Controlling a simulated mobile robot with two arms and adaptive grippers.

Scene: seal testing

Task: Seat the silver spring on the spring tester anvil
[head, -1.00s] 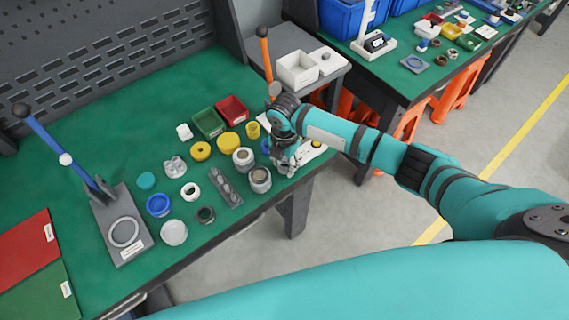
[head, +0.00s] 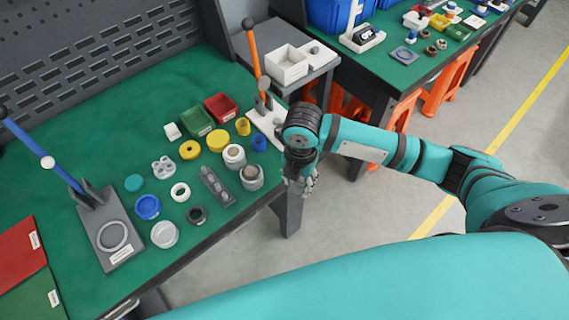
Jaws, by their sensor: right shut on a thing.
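My right gripper (head: 303,190) points down and shows over the front edge of the green bench. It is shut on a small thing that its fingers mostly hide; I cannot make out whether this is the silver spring. I see no clear silver spring elsewhere. A lever device with an orange handle (head: 251,45) and a white base (head: 262,124) stands at the bench's right end, just behind my right gripper and partly covered by my arm. Another lever device with a blue handle (head: 35,145) and a grey base (head: 122,254) stands at left. Which is the spring tester is unclear. My left gripper is out of view.
The floor in front is clear.

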